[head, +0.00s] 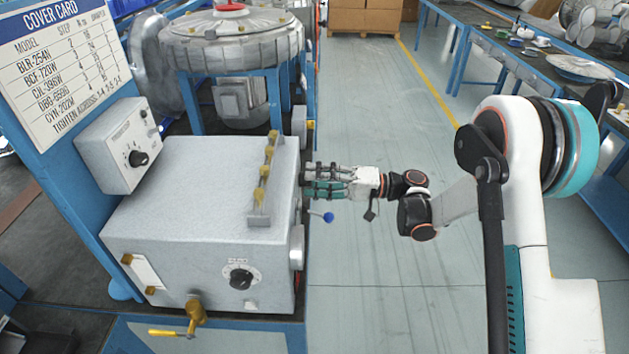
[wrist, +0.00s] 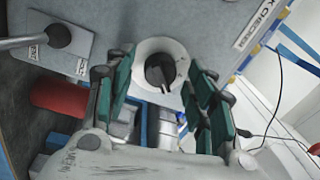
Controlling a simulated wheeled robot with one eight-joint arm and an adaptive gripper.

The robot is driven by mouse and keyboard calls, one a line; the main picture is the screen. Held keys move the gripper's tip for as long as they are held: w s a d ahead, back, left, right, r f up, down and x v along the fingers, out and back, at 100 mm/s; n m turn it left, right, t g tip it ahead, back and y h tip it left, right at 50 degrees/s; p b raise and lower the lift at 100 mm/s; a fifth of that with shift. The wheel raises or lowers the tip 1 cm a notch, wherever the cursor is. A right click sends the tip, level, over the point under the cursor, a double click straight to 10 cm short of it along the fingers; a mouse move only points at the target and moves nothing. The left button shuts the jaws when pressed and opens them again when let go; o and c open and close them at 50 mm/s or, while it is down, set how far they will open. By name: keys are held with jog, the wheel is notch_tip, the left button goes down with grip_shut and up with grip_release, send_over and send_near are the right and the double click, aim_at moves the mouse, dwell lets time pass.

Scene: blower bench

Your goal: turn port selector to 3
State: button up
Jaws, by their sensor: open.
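A black pointer knob (wrist: 158,72) on a round white dial (wrist: 148,47) shows in the wrist view. It is likely the port selector; its marks are too small to read. My gripper (head: 311,183) is open at the right side of the grey box (head: 195,195) in the head view. Its two green-padded fingers stand on either side of the knob in the wrist view, with gaps visible. I cannot tell how far they are from the panel. This knob is hidden from the head view.
A lever (wrist: 25,41) on a plate is left of the dial. A blue-tipped lever (head: 328,217) juts below my gripper in the head view. Other black knobs are on the box front (head: 240,278) and small upper box (head: 138,158). The floor (head: 370,110) is clear.

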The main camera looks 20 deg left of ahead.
jog(key=v, duration=1.1)
jog(key=shift+d, duration=0.35)
jog(key=s+d+r+m+t+h, duration=0.55)
jog(key=r+h, duration=0.25)
jog(key=r, duration=0.2)
jog(key=s+d+t+h, duration=0.6)
jog(key=s+d+h, duration=0.4)
jog(key=s+d, duration=0.9)
jog(key=shift+s+d+f, duration=0.2)
jog(key=shift+s+f, duration=0.2)
jog(key=shift+s, duration=0.4)
